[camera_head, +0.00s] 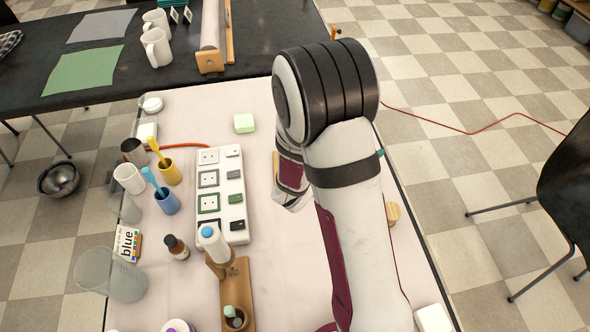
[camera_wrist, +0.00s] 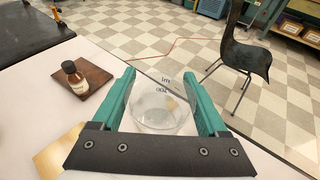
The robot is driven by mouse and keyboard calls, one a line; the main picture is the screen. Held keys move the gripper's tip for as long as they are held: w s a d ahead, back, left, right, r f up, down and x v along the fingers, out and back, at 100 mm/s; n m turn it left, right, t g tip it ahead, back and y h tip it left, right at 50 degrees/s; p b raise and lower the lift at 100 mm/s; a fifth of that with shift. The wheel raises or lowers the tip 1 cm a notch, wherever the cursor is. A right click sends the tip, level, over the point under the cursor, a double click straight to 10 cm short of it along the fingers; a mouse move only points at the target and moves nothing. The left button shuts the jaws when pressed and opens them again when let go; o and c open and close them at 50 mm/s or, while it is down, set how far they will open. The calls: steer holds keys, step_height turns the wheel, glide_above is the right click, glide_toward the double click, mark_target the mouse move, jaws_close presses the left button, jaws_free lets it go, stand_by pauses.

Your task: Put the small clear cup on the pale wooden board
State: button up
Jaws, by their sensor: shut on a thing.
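In the wrist view, my gripper (camera_wrist: 158,82) has its two green fingers on either side of a small clear cup (camera_wrist: 158,114) and is shut on it. A pale wooden surface (camera_wrist: 56,150), likely the board, shows at the lower left, partly hidden behind the gripper's dark bar. The cup is to the right of it.
A darker wooden board (camera_wrist: 98,77) carries a brown bottle (camera_wrist: 73,80). The table's right edge is close to my arm.

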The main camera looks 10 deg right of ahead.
steer(key=shift+n+t+y, duration=0.5)
steer(key=shift+n+t, duration=0.2)
steer(key=shift+t, duration=0.1)
steer(key=shift+w+a+f, duration=1.55)
steer(key=shift+a+f, duration=0.15)
steer(key=shift+a, duration=0.2)
steer(key=shift+w+a+f, duration=1.55)
steer(key=shift+a+f, duration=0.2)
steer(key=shift+a, duration=0.2)
steer(key=shift+w+a+f, duration=1.55)
steer(key=shift+a+f, duration=0.15)
steer(key=shift+a, duration=0.2)
